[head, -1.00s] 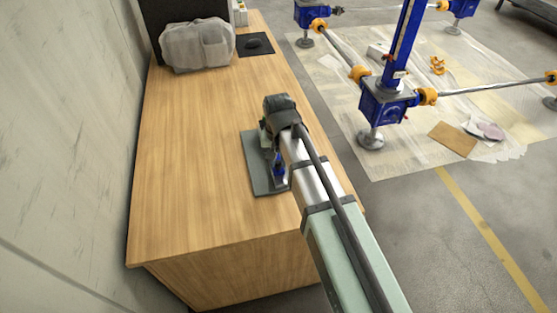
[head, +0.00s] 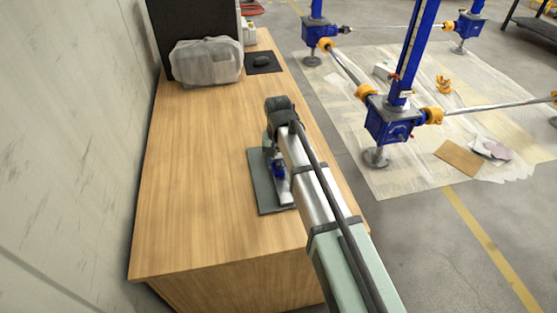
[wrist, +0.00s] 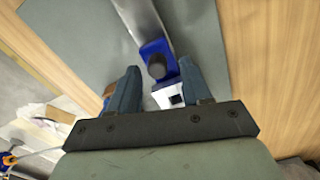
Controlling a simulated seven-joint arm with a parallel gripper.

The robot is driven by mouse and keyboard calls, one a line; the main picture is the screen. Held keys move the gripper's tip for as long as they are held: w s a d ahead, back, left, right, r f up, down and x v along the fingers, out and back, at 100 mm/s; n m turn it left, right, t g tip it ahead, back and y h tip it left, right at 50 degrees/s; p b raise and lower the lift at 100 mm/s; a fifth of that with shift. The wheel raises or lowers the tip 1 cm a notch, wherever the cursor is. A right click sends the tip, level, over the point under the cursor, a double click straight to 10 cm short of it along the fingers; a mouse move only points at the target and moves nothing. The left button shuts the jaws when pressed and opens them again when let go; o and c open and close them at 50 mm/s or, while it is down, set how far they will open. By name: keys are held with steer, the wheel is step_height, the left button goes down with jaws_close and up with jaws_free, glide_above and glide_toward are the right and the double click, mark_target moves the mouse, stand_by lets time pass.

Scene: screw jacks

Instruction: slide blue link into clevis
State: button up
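The blue link (wrist: 150,50) shows in the wrist view as a blue piece with a round black knob, its sides close against both fingertips of my gripper (wrist: 160,64). In the head view the blue link (head: 278,168) is a small blue patch beside my arm, over the grey mat. A silver bar (wrist: 138,18) runs away from it at the top of the wrist view. Between and below the fingers is a pale block with a dark square opening (wrist: 168,97), possibly the clevis. My fingers hide part of the joint, so I cannot tell how far the link sits inside.
The grey mat (head: 262,195) lies at the right edge of the wooden desk (head: 200,190). Blue screw jacks (head: 390,120) stand on the floor at right. The desk left of the mat is clear.

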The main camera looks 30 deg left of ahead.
mark_target(278, 163)
steer(key=shift+r, duration=0.1)
step_height(278, 163, up, 14)
steer(key=shift+f, duration=0.2)
stand_by(0.6)
stand_by(0.4)
